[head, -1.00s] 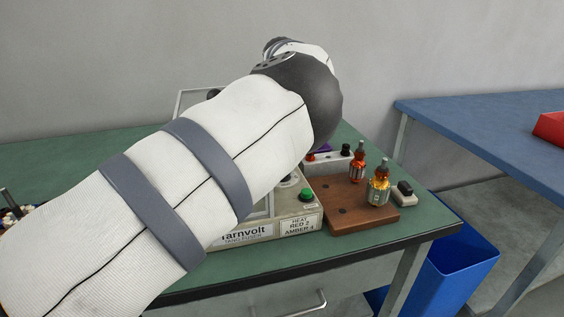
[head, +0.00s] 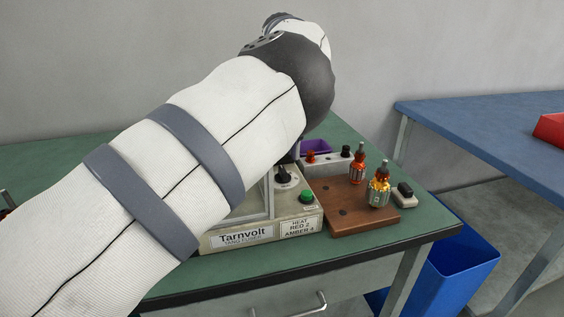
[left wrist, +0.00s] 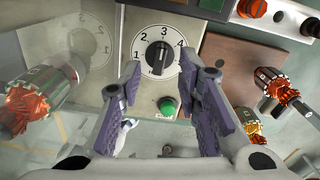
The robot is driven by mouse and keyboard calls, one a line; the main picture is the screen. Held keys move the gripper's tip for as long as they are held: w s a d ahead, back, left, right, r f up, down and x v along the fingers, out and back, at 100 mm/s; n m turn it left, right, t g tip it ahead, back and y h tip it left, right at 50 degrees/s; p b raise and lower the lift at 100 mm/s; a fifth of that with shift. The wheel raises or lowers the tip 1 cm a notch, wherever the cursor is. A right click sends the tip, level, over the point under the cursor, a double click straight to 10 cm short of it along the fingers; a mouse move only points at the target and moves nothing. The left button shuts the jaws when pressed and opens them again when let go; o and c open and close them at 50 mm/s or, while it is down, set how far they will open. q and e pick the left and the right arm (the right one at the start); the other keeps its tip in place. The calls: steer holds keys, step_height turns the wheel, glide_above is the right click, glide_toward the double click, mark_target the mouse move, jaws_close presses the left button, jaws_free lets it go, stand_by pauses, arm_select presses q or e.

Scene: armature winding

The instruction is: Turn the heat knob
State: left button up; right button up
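The heat knob (left wrist: 158,58) is black, on a white dial numbered 1 to 4. Its white mark appears near 3. A label (head: 299,227) reads "HEAT RED 2 AMBER 4". My left gripper (left wrist: 160,76) is open, its purple-padded fingers on either side of the knob in the left wrist view. Contact with the knob cannot be told. In the head view my left arm hides most of the gripper and the fuser. My right gripper is not in view.
A wooden block (head: 345,218) right of the fuser holds a red armature (head: 357,167) and an amber one (head: 378,187). Behind it are a grey terminal box (head: 328,163) and a purple tray (head: 316,147). A small black-topped switch (head: 404,191) stands at the right.

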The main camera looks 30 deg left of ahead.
mark_target(282, 168)
arm_select(q)
step_height(282, 168, up, 8)
steer(key=shift+f, duration=0.1)
